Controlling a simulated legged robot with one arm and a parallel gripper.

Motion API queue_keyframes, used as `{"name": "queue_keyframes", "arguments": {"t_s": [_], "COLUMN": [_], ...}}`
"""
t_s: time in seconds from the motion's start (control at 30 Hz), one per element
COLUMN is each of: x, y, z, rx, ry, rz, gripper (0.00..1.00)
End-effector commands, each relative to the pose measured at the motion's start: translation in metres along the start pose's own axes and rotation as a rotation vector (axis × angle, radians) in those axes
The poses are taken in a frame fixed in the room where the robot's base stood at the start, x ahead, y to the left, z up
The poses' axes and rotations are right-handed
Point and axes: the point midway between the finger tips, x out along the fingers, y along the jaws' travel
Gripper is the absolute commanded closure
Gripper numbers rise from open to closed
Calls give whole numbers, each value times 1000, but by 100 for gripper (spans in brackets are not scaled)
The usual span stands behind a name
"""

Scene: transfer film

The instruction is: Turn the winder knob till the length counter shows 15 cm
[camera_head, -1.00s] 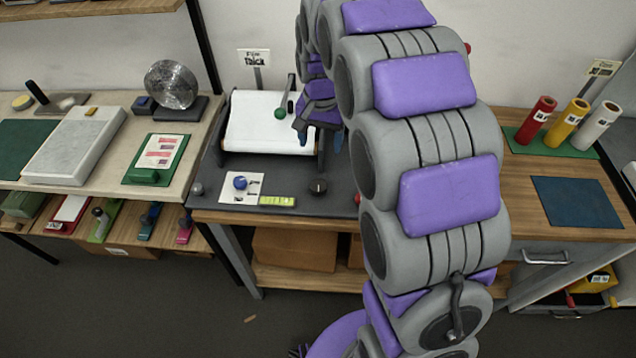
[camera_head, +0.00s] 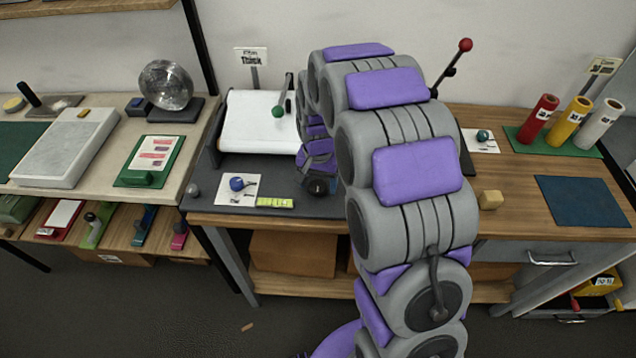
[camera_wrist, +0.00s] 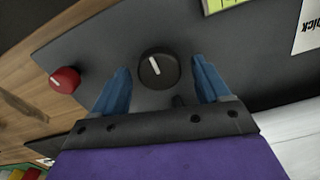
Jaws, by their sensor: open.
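A round black knob (camera_wrist: 158,68) with a white pointer line sits on the dark deck (camera_wrist: 115,40) of the film machine. In the wrist view my open gripper (camera_wrist: 161,66) has one blue finger on each side of it, with gaps showing. Contact is not visible. In the head view my gripper (camera_head: 318,165) is low over the deck's front and partly covers the knob. A yellow-green strip (camera_head: 274,202), which looks like the length counter, lies left of the knob. Its figures are too small to read; only its edge (camera_wrist: 224,4) shows in the wrist view.
A red knob (camera_wrist: 65,80) stands beside the black one. A blue ball (camera_head: 237,183) on a white card and a green-knobbed lever (camera_head: 278,111) by the white roll bed (camera_head: 255,135) are nearby. A red-topped lever (camera_head: 465,45) rises behind my arm.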

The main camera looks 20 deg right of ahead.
Motion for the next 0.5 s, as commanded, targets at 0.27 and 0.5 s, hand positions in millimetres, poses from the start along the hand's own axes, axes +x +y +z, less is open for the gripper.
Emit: {"name": "queue_keyframes", "arguments": {"t_s": [0.27,0.5], "x": [2,2], "y": [0,0], "z": [0,0], "rx": [0,0], "ry": [0,0], "rz": [0,0], "gripper": [24,44]}}
